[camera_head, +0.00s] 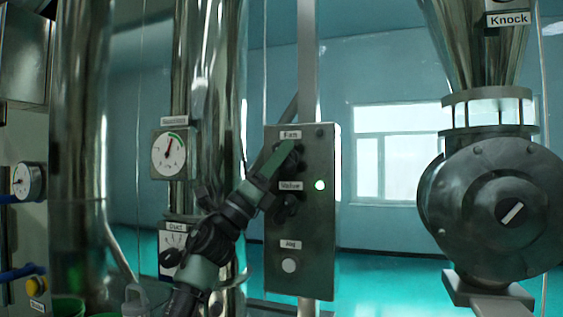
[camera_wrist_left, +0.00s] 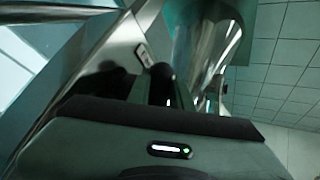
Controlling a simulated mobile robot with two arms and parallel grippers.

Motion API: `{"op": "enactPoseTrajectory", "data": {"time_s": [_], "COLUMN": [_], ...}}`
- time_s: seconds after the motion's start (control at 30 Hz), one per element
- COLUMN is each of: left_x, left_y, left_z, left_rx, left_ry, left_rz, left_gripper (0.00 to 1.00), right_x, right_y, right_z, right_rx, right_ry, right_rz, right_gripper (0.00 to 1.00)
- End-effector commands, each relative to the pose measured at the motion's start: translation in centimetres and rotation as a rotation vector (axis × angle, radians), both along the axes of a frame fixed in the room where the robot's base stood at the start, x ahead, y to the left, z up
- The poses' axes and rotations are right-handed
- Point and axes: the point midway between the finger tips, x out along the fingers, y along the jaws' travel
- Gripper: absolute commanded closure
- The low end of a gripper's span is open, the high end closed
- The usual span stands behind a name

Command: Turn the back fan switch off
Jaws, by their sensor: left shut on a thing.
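The grey control box (camera_head: 312,225) stands on a post at the centre of the head view. Its top label (camera_head: 290,135) seems to read "Fan". My left gripper (camera_head: 287,155) reaches up from the lower left to just below that label and is shut on the fan switch. The gripper hides the switch in the head view, so its setting cannot be read. In the left wrist view a dark knob-like part (camera_wrist_left: 161,82) shows at the gripper, under a small label (camera_wrist_left: 144,55). My right gripper is not in view.
A gauge (camera_head: 169,154) and shiny pipes stand left. A round dark machine housing (camera_head: 495,210) stands right, with free room between.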

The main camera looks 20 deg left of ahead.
Motion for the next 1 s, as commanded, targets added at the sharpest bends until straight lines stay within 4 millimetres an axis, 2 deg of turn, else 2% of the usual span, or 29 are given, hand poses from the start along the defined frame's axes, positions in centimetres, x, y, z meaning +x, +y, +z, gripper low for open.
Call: {"op": "enactPoseTrajectory", "data": {"time_s": [0.43, 0.47, 0.5, 0.83, 1.0], "left_x": [-0.1, -0.1, -0.1, -0.1, -1.1], "left_y": [0.2, 0.2, 0.2, 0.2, 1.1], "left_z": [0.3, 0.3, 0.3, -0.1, -2.1], "left_rx": [-0.016, -0.016, -0.016, -0.012, -0.010], "left_ry": [-0.002, -0.002, -0.002, -0.001, -0.001], "left_rz": [0.001, 0.001, 0.001, 0.002, 0.004], "left_gripper": [1.00, 0.76, 0.70, 0.70, 0.70], "right_x": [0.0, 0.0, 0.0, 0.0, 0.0], "right_y": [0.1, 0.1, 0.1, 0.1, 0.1], "right_z": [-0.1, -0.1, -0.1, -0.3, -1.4], "right_rx": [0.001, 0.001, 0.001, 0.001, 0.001], "right_ry": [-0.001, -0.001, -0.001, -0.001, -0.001], "right_rz": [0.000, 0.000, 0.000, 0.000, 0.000], "right_gripper": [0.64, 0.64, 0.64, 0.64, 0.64]}}
